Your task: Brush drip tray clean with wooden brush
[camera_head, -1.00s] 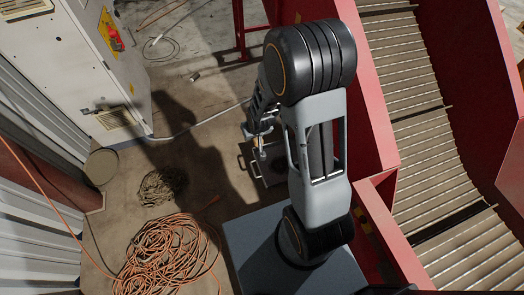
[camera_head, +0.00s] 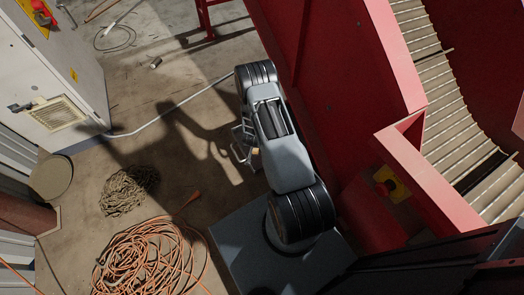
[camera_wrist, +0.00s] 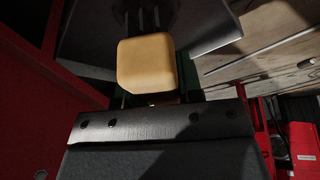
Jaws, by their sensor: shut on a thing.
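The wooden brush (camera_wrist: 147,64) shows in the wrist view as a tan block with rounded corners, held in front of my gripper (camera_wrist: 150,98). In the head view, a small tan piece of it (camera_head: 256,150) shows beside my gripper (camera_head: 246,143), left of my arm. My gripper is shut on the brush; its fingers are mostly hidden. A grey metal surface with a bright edge, likely the drip tray (camera_wrist: 208,28), lies behind the brush in the wrist view. Bristles are not visible, and I cannot tell whether brush and tray touch. My arm hides the tray area in the head view.
A red machine frame (camera_head: 330,60) stands close right of my arm, with a slatted conveyor (camera_head: 420,45) beyond. An orange cable coil (camera_head: 150,255) and a smaller brown coil (camera_head: 128,190) lie left on the floor. A white cabinet (camera_head: 75,85) stands at upper left.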

